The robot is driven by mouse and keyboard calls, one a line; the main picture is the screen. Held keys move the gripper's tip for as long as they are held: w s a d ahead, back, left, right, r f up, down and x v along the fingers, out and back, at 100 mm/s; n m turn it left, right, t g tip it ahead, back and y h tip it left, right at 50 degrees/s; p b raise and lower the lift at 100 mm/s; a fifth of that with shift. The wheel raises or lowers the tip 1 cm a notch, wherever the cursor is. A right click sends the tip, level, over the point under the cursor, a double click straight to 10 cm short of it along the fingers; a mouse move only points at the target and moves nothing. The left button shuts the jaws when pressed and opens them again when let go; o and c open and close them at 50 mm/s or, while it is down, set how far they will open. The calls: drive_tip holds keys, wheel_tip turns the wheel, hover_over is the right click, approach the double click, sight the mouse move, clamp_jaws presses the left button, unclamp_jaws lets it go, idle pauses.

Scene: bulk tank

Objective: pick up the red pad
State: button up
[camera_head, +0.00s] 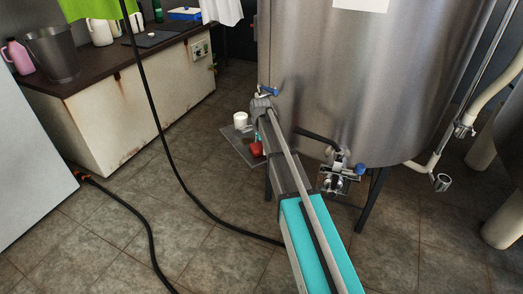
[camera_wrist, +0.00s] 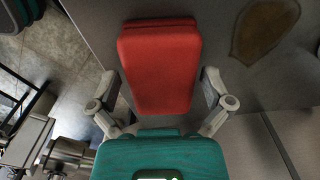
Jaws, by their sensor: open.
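The red pad (camera_wrist: 160,65) is a rounded block in the upper middle of the wrist view, above a grey surface. My gripper (camera_wrist: 158,84) is open, with one finger at each side of the pad's lower part and visible gaps between them. I cannot tell how far the fingertips are from the pad in depth. In the head view the red pad (camera_head: 256,149) shows small beside my arm, on or above a grey plate (camera_head: 236,140) on the floor. My arm hides part of it, and my fingers cannot be made out there.
A white cup-like object (camera_head: 240,119) stands at the plate's back edge. A large steel tank (camera_head: 370,90) on legs rises close to the right, with a valve (camera_head: 341,173) low at its front. A dark hose (camera_head: 150,235) crosses the floor. A counter (camera_head: 130,115) stands left.

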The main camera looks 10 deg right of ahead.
sight(261, 145)
idle(0.3)
drive_tip(key=c, duration=0.8)
drive_tip(key=shift+o, duration=0.2)
drive_tip(key=shift+r, duration=0.2)
wheel_tip(261, 145, up, 3)
drive_tip(key=p, duration=0.3)
drive_tip(key=s+a+r+p, duration=0.1)
drive_tip(key=s+r+p, duration=0.8)
drive_tip(key=s, duration=0.5)
drive_tip(key=shift+a+r+p, duration=0.2)
drive_tip(key=shift+r+p, duration=0.15)
drive_tip(key=shift+p, duration=0.15)
